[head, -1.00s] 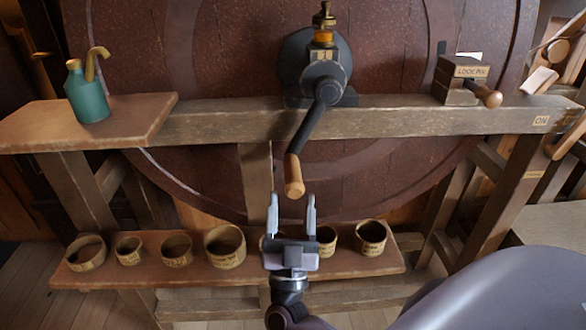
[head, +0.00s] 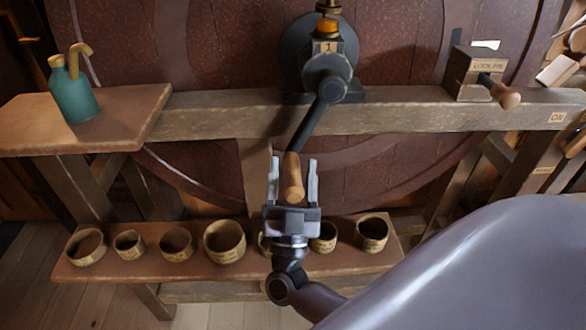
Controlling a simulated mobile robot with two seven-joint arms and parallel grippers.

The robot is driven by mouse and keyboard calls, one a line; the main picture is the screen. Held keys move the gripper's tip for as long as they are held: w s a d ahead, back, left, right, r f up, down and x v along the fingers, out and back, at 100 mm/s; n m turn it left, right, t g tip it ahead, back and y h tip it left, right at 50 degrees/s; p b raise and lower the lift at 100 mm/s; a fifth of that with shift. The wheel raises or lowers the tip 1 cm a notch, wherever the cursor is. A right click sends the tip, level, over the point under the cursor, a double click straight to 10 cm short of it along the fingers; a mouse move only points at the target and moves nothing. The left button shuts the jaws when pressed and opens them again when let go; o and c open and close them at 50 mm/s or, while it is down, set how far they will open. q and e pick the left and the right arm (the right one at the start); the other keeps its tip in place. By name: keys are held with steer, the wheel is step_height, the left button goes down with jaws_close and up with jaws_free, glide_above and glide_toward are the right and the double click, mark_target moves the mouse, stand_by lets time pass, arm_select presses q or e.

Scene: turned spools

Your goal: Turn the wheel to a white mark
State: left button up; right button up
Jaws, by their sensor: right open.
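The big dark-red wheel (head: 240,50) fills the back of the head view behind a wooden beam. A crank with a dark arm (head: 312,122) hangs down from its hub (head: 325,75), slanting slightly left, and ends in a wooden handle (head: 292,178). My right gripper (head: 293,172) is open, with its fingers pointing up and one on each side of the handle in this view. I cannot tell whether either finger touches it. A white mark (head: 486,45) shows at the wheel's right, above the lock pin block. My left gripper is not in view.
The lock pin block (head: 474,70) with its wooden knob (head: 507,98) sits on the beam (head: 400,112) at right. A green oil can (head: 74,95) stands on the left shelf (head: 100,125). Several round wooden cups, one of them here (head: 224,240), stand on the low shelf (head: 200,272).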

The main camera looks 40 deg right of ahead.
jaws_close()
steer(key=shift+a, duration=0.1)
steer(key=shift+w+a+r+m+g+h, duration=0.2)
steer(key=shift+a+r+m+g+h, duration=0.15)
steer(key=shift+m+h, duration=0.35)
jaws_free()
steer(key=shift+w, duration=0.1)
steer(key=shift+f, duration=0.3)
